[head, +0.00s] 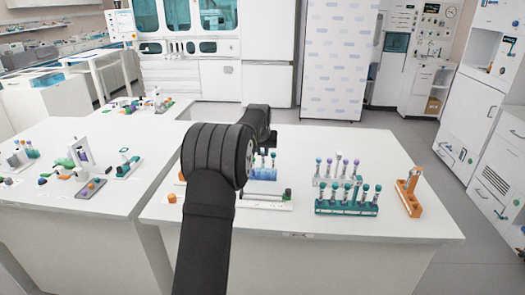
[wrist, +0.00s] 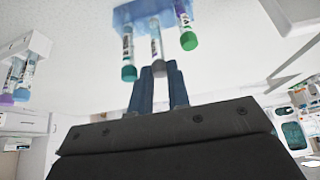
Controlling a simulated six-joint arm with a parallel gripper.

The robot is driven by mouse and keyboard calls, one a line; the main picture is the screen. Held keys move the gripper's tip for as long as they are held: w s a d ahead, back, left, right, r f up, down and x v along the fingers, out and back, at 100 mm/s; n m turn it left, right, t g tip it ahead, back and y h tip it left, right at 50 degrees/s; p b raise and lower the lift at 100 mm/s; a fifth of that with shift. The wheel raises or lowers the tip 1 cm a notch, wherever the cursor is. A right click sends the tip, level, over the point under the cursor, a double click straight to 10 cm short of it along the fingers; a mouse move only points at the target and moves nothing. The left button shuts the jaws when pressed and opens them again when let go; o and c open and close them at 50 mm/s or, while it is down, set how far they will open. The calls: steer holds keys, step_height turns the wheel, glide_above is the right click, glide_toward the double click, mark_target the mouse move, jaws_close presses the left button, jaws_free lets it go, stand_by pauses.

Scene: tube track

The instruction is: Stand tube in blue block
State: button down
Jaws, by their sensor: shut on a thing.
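My gripper (wrist: 160,72) shows in the wrist view, its blue fingers closed around the grey-capped end of a tube (wrist: 156,46). That tube lines up with the blue block (wrist: 149,11) and overlaps it in the picture; I cannot tell how deep it sits. A teal-capped tube (wrist: 128,52) and a green-capped tube (wrist: 187,28) stand in the block on either side of it. In the head view the blue block (head: 262,173) is partly hidden behind my arm, and my fingers are hidden there.
A teal rack (head: 346,208) of capped tubes and a white rack (head: 335,180) stand right of the block. An orange holder (head: 408,194) is farther right. A white fixture (head: 265,204) lies in front of the block. The table's right front is clear.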

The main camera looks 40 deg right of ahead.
steer(key=shift+f, duration=0.1)
steer(key=shift+f, duration=0.55)
steer(key=c, duration=1.3)
jaws_free()
steer(key=shift+r, duration=0.1)
steer(key=v, duration=1.7)
steer(key=shift+a+r, duration=0.1)
